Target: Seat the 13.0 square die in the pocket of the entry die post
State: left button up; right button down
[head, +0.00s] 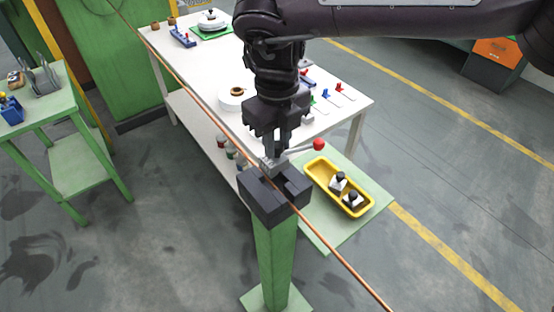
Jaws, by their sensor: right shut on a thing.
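The entry die post (275,255) is a green column on a square foot, with a dark block (262,207) on top that has a notch-like pocket. A grey metal piece (270,166), which looks like the square die, sits just under my right gripper (281,152), at the top of the pocket. The gripper points down and is shut, its fingers hiding what they grip. I cannot tell whether the die rests in the pocket or is just above it. A lever with a red ball (318,144) sticks out to the right beside the fingertips. My left gripper is not in view.
A copper wire (340,257) runs diagonally across the block. A white table (190,65) with tools lies behind; a green stand (62,125) is at left.

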aim_at(277, 163)
notch_tip(277, 163, down, 2)
jog(key=shift+f, duration=0.1)
notch_tip(277, 163, down, 3)
jog(key=shift+f+p, duration=0.1)
jog(key=shift+p, duration=0.65)
jog(key=shift+f, duration=0.3)
jog(key=shift+f, duration=0.1)
jog(key=shift+f, duration=0.15)
jog(key=c, duration=1.2)
grip_release()
jog(key=shift+c, duration=0.2)
